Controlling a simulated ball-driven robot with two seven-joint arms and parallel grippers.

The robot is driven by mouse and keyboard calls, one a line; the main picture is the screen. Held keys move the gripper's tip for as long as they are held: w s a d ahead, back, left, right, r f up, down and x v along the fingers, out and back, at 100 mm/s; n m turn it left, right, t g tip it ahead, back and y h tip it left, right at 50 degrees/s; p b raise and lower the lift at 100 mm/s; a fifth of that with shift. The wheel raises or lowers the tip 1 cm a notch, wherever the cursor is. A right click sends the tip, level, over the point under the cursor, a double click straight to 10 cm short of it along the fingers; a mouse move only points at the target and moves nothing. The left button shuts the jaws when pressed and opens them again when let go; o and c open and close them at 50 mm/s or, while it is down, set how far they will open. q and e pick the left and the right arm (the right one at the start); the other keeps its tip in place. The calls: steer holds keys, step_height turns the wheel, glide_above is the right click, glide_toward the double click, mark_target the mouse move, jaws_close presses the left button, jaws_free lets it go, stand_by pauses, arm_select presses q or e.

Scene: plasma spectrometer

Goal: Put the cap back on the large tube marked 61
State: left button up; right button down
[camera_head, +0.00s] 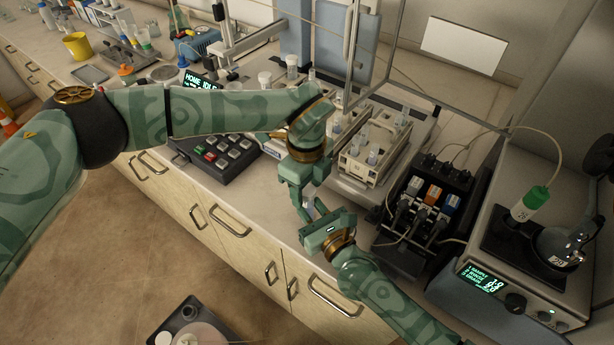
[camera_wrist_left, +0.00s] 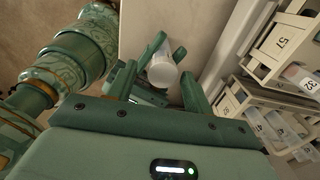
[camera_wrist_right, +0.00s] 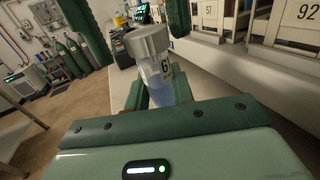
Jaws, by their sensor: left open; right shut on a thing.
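My right gripper (camera_wrist_right: 158,92) is shut on a clear tube (camera_wrist_right: 158,88) with blue liquid; its label is partly turned away, with a 6 and part of another digit showing. A wide grey-white cap (camera_wrist_right: 146,42) sits on the tube's mouth, in line with it; I cannot tell how tightly. In the left wrist view the cap (camera_wrist_left: 162,73) shows between the fingers of my left gripper (camera_wrist_left: 158,70). The left gripper is open, its fingers on either side of the cap with gaps. In the head view the left gripper (camera_head: 305,200) is just above the right gripper (camera_head: 325,222).
A rack with numbered slots (camera_head: 365,160) stands on the bench behind the grippers. A black pump unit (camera_head: 425,210) and a spectrometer with a screen (camera_head: 525,265) are to the right. A keypad (camera_head: 222,157) lies left. The grippers are over the bench's front edge.

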arm_select(q)
steer(key=shift+c, duration=0.3)
steer(key=c, duration=1)
